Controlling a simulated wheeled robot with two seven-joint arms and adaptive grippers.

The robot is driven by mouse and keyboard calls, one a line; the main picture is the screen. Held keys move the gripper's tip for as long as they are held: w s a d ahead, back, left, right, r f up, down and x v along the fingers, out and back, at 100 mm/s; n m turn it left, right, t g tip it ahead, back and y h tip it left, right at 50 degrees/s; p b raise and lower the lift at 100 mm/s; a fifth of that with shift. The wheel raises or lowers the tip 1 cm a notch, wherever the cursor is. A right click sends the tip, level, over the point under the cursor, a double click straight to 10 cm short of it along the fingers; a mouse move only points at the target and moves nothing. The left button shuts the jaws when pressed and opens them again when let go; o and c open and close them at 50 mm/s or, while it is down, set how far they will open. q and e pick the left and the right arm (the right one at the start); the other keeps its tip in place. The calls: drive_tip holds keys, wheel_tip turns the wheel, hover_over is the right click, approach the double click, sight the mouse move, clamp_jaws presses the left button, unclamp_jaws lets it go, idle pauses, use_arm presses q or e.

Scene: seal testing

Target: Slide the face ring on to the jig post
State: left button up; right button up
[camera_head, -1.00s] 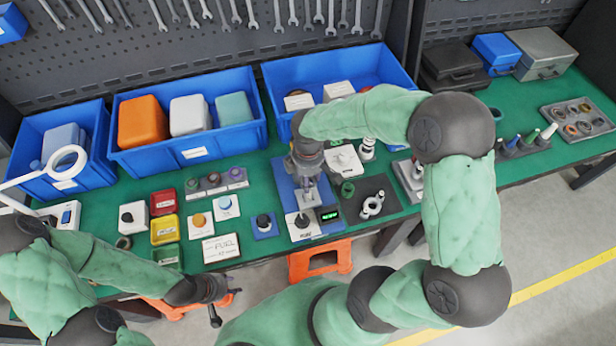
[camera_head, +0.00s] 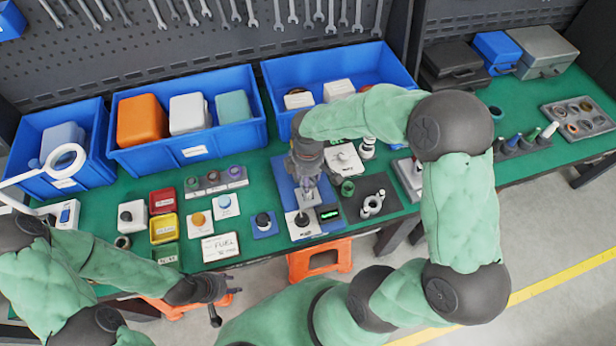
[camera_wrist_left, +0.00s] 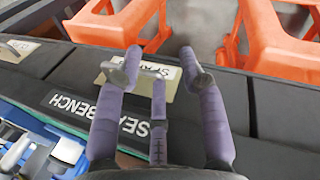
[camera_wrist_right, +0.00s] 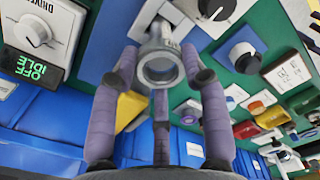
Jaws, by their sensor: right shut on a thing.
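My right gripper (camera_head: 306,178) is over the blue base plate (camera_head: 286,182) in the middle of the bench. In the right wrist view its fingers (camera_wrist_right: 160,72) are closed around a grey metal ring (camera_wrist_right: 160,69), seen nearly end-on. A silvery upright part (camera_wrist_right: 160,30), which looks like the jig post, shows right beside the ring. I cannot tell whether the ring is around the post or just in front of it. My left gripper (camera_head: 216,289) is in front of the bench, empty, its fingers (camera_wrist_left: 159,58) apart in the left wrist view.
A white knob panel (camera_head: 303,222) and a lit display (camera_head: 329,213) sit at the plate's front. A dark tray (camera_head: 388,193) with small rings is to the right. Blue bins (camera_head: 190,152) line the back. An orange stool (camera_head: 318,262) stands below the bench edge.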

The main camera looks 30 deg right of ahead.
drive_tip(key=shift+f, duration=0.3)
idle(0.5)
drive_tip(key=o, duration=1.2)
drive_tip(key=shift+o, duration=0.2)
drive_tip(key=shift+r+p, duration=2.65)
drive_tip(key=shift+r, duration=0.9)
drive_tip(key=shift+s+f, duration=0.1)
